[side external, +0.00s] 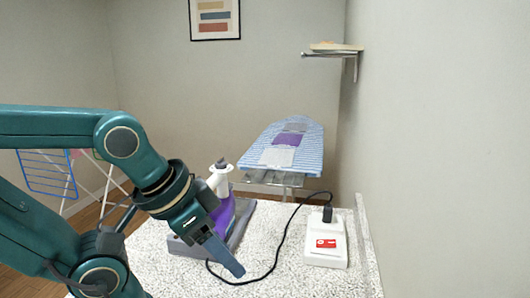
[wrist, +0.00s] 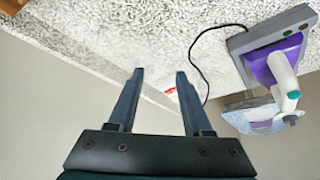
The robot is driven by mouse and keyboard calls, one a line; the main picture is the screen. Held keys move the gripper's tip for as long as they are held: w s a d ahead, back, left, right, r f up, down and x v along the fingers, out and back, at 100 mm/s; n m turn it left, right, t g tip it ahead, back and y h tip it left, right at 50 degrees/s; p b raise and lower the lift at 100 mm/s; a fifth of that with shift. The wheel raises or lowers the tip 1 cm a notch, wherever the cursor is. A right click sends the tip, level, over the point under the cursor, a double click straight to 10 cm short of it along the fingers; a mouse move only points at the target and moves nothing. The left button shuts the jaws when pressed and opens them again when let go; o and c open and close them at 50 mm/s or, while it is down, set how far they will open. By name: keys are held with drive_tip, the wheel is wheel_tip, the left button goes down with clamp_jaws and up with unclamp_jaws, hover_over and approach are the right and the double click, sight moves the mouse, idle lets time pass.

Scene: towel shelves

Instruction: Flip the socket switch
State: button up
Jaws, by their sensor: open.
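The white socket block (side external: 326,247) lies on the speckled counter at the right in the side view. It has a red switch (side external: 326,243) on its top and a black plug (side external: 327,213) in its far end. My gripper (side external: 238,272) is to the left of the socket block, apart from it, pointing down over the counter. In the wrist view my gripper (wrist: 160,82) is open, with nothing between its two fingers. A small red patch shows near the right finger there; most of the socket is hidden.
A purple and white iron (side external: 222,205) stands on a grey base left of the socket. A black cord (side external: 280,255) curves across the counter (side external: 300,285) to the plug. A striped ironing board (side external: 290,147), a drying rack (side external: 48,175) and a wall shelf (side external: 335,47) stand farther back.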

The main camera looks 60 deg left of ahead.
clamp_jaws()
drive_tip(key=w+d+r+m+h, duration=0.2)
drive_tip(key=w+r+m+h, duration=0.1)
drive_tip(key=w+m, duration=0.3)
drive_tip(key=w+d+r+m+h, duration=0.1)
drive_tip(key=w+r+m+h, duration=0.2)
drive_tip(key=w+m, duration=0.3)
drive_tip(key=w+a+f+n+t, duration=0.1)
drive_tip(key=w+a+f, duration=0.2)
drive_tip(key=a, duration=0.4)
drive_tip(key=w+a+f+n+t+h, duration=0.1)
drive_tip(key=w+a+f+n, duration=0.1)
drive_tip(key=w+a+f, duration=0.2)
drive_tip(key=w+a, duration=0.2)
drive_tip(key=a, duration=0.1)
drive_tip(key=shift+a+f+h, duration=0.15)
drive_tip(key=shift+a+h, duration=0.15)
drive_tip(key=shift+a, duration=0.1)
